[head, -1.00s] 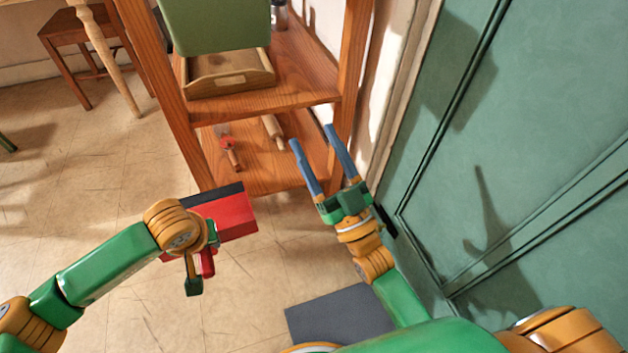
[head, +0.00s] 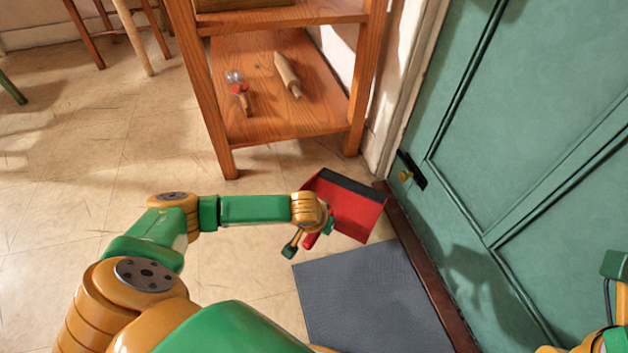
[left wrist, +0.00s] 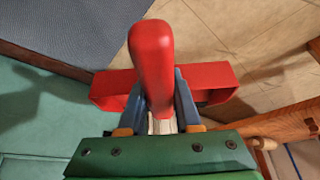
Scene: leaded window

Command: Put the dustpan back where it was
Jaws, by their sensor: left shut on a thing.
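The red dustpan (head: 350,206) with a dark front lip is held by my left gripper (head: 318,236), above the floor between the shelf and the grey mat. In the left wrist view the dustpan's red handle (left wrist: 151,65) stands between the two blue fingers of my left gripper (left wrist: 160,100), which are shut on it. The dustpan's pan lies crosswise behind the handle there. My right arm shows only in part at the lower right edge of the head view; its fingers are out of frame.
The grey mat (head: 372,300) lies before the green door (head: 540,130), beside a dark brown threshold.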

